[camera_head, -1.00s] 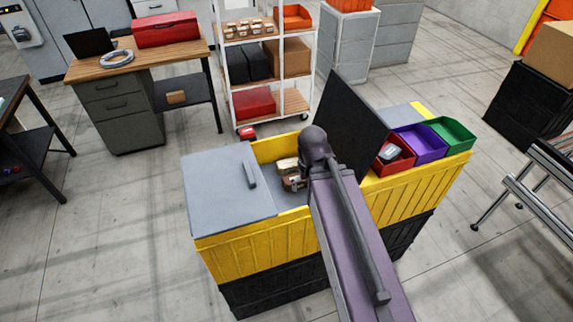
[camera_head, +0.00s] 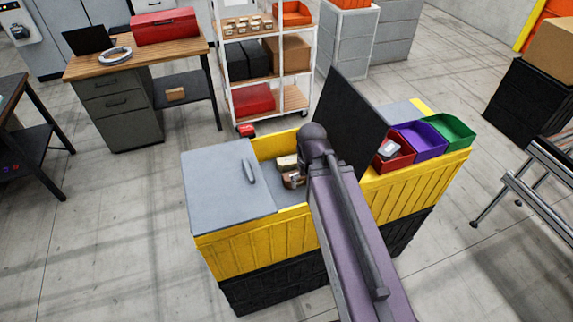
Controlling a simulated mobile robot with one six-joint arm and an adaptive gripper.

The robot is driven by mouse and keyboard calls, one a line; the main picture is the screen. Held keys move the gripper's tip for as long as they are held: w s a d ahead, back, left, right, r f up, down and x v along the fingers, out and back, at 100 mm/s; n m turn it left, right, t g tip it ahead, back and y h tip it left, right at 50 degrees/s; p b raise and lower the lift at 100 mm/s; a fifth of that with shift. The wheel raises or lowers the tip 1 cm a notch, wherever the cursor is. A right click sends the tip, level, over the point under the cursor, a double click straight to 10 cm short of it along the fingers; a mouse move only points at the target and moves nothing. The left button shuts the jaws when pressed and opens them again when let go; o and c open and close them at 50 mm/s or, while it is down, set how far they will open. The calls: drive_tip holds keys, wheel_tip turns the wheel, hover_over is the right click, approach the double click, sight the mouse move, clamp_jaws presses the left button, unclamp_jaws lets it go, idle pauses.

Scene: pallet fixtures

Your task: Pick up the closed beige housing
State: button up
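A small beige block-like part (camera_head: 287,162) sits inside the open middle of the yellow crate (camera_head: 262,240), left of my arm. It may be the closed beige housing, but it is too small to tell whether it is closed. A brown part (camera_head: 292,180) lies just in front of it, partly covered by my arm. My arm reaches over the crate's front wall from the lower right. My gripper is hidden behind the arm, so its fingers and anything between them cannot be seen.
A grey lid (camera_head: 225,190) with a handle covers the crate's left part. A dark upright panel (camera_head: 348,120) stands behind my arm. Red (camera_head: 404,160), purple (camera_head: 418,148) and green (camera_head: 452,135) bins sit at right; the red one holds a grey part.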

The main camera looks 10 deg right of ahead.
drive_tip(key=shift+f, duration=0.1)
idle(0.3)
wheel_tip(320, 180, down, 21)
drive_tip(key=b, duration=2.1)
drive_tip(key=shift+a+f+b, duration=0.1)
drive_tip(key=shift+f+b, duration=0.1)
drive_tip(key=shift+b, duration=0.1)
drive_tip(key=c, duration=0.6)
